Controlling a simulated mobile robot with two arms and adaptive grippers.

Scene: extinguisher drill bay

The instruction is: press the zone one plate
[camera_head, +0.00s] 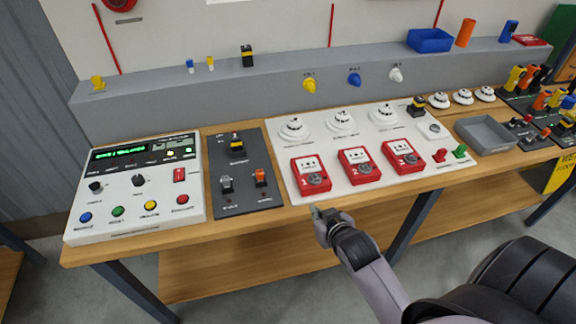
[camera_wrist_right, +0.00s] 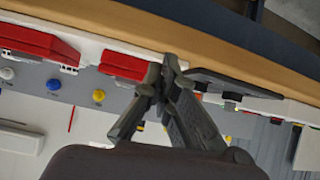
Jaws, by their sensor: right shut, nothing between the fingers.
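The zone one plate is on the leftmost of the red call points (camera_head: 311,174), marked 1, on the white board. This red box also shows from its side in the right wrist view (camera_wrist_right: 122,65). My right gripper (camera_head: 315,211) is shut and empty. It is just in front of the bench's front edge, below and slightly right of the zone one box in the head view, and looks apart from it. In the right wrist view its closed fingertips (camera_wrist_right: 167,68) appear beside that box. My left gripper is not in view.
Two more red call points, marked 2 (camera_head: 359,166) and 3 (camera_head: 403,156), stand to the right. A dark switch panel (camera_head: 244,190) and a white alarm panel (camera_head: 135,180) are to the left. White detectors (camera_head: 294,128) stand behind. A grey tray (camera_head: 486,133) is further right.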

